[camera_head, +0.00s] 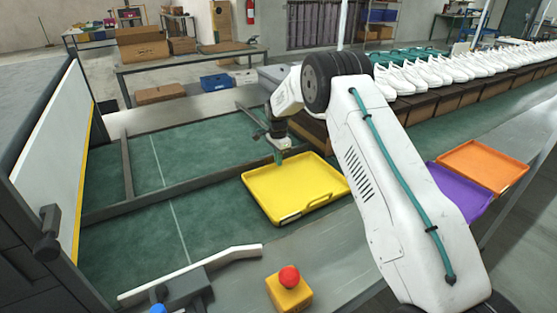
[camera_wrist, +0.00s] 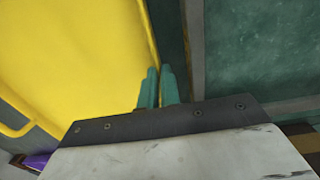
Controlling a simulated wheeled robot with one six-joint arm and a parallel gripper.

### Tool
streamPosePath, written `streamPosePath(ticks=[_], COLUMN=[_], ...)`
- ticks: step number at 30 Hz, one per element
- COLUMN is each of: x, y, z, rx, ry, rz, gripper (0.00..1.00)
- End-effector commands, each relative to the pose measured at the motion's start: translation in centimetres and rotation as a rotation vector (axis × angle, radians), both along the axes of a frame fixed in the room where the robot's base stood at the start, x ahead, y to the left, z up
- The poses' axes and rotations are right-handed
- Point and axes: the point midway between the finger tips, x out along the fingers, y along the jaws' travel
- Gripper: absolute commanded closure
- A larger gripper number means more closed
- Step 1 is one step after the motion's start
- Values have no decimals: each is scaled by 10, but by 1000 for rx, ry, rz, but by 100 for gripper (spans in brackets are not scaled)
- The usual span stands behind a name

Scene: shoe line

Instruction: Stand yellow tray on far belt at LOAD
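The yellow tray (camera_head: 300,190) lies flat and empty on the near green belt, close to the dark divider rail, at the centre of the head view. It fills the left of the wrist view (camera_wrist: 70,60). My gripper (camera_head: 279,157) points down at the tray's far edge. In the wrist view its two green fingers (camera_wrist: 159,86) are close together, with the tray's rim running in between them, so they look shut on that rim. The far belt (camera_head: 190,150) lies beyond the rail, bare in its visible part. No LOAD lettering can be read.
A purple tray (camera_head: 460,192) and an orange tray (camera_head: 484,166) lie to the right. White shoes (camera_head: 440,70) stand in rows behind. A red button on a yellow box (camera_head: 289,288) and a pale guide bar (camera_head: 190,273) are in front. A white panel (camera_head: 55,150) stands left.

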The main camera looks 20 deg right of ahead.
Motion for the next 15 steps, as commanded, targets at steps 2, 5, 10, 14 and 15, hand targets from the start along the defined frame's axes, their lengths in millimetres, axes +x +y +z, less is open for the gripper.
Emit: streamPosePath(ticks=[2, 5, 10, 14, 15], x=[1, 1, 0, 0, 0], y=[0, 0, 0, 0, 0], z=[0, 0, -3, -3, -3], rx=[-1, -1, 0, 0, 0], ry=[-2, -2, -1, -1, -1], rz=[0, 0, 0, 0, 0], gripper=[100, 100, 100, 74, 74])
